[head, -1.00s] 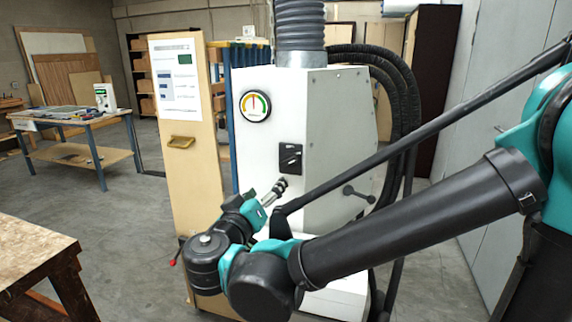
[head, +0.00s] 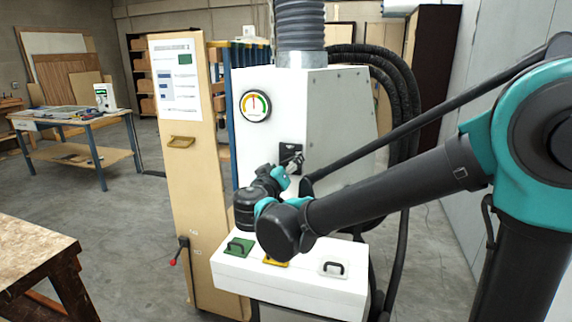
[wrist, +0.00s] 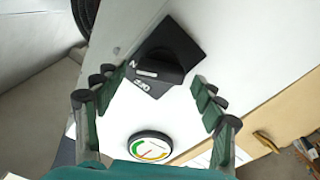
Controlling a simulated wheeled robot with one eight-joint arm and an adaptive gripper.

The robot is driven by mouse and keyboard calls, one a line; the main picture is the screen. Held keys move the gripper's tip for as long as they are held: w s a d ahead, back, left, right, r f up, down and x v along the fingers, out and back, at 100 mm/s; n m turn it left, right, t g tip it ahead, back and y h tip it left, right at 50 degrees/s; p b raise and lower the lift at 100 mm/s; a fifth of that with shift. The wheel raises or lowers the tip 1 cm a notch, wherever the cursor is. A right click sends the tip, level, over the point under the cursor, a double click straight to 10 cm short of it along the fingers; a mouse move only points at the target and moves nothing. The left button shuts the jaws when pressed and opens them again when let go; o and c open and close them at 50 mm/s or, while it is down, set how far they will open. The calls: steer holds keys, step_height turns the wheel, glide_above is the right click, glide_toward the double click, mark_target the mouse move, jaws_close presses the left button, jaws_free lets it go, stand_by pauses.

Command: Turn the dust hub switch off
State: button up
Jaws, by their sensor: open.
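The dust hub (head: 345,110) is a tall white cabinet with a grey duct on top. Its switch (head: 285,150) is a black plate on the front, partly hidden by my gripper in the head view. In the wrist view the switch (wrist: 168,62) shows a black rotary knob with a white mark and "OFF" lettering beside it, plus a partly covered label ending in N. I cannot tell surely which label the mark points to. My gripper (wrist: 154,84) is open and empty, its fingers to either side of the knob in the picture; contact is not visible.
A round gauge (head: 255,105) sits above left of the switch. A white ledge (head: 310,286) with green, yellow and white handled lids lies below my arm. A wooden panel (head: 182,215) stands left, black hoses (head: 395,90) right. A worktable (head: 35,250) is at front left.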

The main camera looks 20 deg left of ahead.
steer(key=shift+w, duration=0.3)
steer(key=shift+c, duration=0.6)
steer(key=c, duration=1)
steer(key=shift+c, duration=0.2)
steer(key=shift+n, duration=0.4)
steer(key=n, duration=0.5)
steer(key=shift+a+n, duration=0.1)
steer(key=shift+n, duration=0.3)
steer(key=n, duration=0.5)
steer(key=shift+a+f, duration=0.1)
steer(key=shift+f, duration=0.05)
steer(key=shift+n, duration=0.3)
